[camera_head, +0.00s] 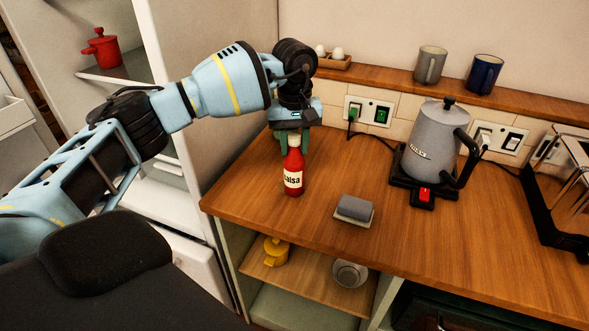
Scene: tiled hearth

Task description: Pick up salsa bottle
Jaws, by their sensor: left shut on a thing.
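The salsa bottle (293,173) is red with a pale label reading "alsa". It is upright at the left part of the wooden counter (440,244). My left gripper (292,139) comes down from above and is shut on the top of the bottle, with its green fingers on either side of the neck. I cannot tell whether the bottle's base touches the counter. My right gripper is not in view.
A grey sponge on a small dish (354,209) lies right of the bottle. A grey kettle (430,140) stands farther right, near a metal rack (566,195). Mugs (430,65) and an egg holder (334,61) sit on the back ledge. The counter's front middle is clear.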

